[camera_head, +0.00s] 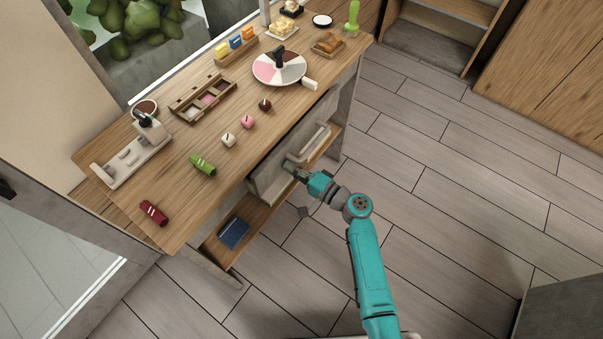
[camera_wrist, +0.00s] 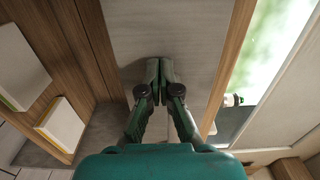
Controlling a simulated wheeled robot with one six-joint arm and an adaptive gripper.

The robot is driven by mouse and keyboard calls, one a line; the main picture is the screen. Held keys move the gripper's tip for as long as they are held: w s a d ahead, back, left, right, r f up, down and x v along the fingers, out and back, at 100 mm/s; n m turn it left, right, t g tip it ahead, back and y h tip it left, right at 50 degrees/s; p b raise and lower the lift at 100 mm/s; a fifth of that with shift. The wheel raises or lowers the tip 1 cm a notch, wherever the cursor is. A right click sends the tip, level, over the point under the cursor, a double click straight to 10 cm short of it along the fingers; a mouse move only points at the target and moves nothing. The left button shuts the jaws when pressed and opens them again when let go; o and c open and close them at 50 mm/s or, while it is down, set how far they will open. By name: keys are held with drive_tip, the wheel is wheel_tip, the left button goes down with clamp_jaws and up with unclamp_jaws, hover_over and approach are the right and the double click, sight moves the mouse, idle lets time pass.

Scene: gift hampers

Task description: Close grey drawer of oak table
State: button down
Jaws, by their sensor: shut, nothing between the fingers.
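The oak table (camera_head: 215,195) runs diagonally across the left half of the head view. In the wrist view a grey panel (camera_wrist: 165,25), which looks like the drawer front, fills the upper middle. My gripper (camera_head: 290,167) is at the drawer front, below the tabletop edge. In the wrist view its fingertips (camera_wrist: 160,66) are together, empty, and at or very close to the panel; I cannot tell whether they touch. How far the drawer stands out is unclear.
A low shelf (camera_head: 215,247) under the table holds a blue book (camera_head: 234,233). On the tabletop are a green roll (camera_head: 203,164), a red roll (camera_head: 153,212), small cubes and a round pink-and-white board (camera_head: 279,66). The plank floor (camera_head: 440,190) to the right is clear.

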sight(282, 163)
drive_tip(key=shift+w+a, duration=0.15)
drive_tip(key=shift+a, duration=0.05)
drive_tip(key=x, duration=0.4)
drive_tip(key=shift+w+a, duration=0.3)
drive_tip(key=shift+s+d, duration=0.2)
drive_tip(key=shift+d, duration=0.05)
drive_tip(key=v, duration=1.3)
drive_tip(key=shift+s+d, duration=0.25)
